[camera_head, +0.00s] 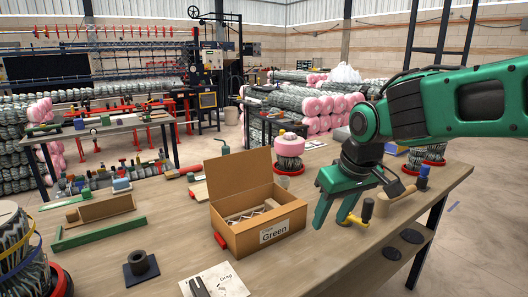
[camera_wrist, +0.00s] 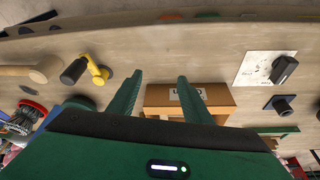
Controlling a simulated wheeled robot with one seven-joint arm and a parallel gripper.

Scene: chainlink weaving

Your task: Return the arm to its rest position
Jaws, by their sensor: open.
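My green arm reaches in from the right in the head view, bent down over the right part of the wooden workbench (camera_head: 165,245). My gripper (camera_head: 332,222) hangs above the bench, just right of the open cardboard box labelled "Green" (camera_head: 290,232). In the wrist view my gripper (camera_wrist: 157,82) shows two green fingers spread apart with nothing between them. The box (camera_wrist: 222,97) lies beyond and beside the right finger there, partly hidden by it. Some wire-like pieces (camera_head: 250,214) show inside the box in the head view.
A yellow tool with a black handle (camera_head: 357,219) is close to the right of my gripper. A pink-topped wire roll (camera_head: 289,148) stands behind the box. A black holder (camera_head: 141,266) and a paper sheet (camera_head: 228,283) lie at the front. The bench front is partly clear.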

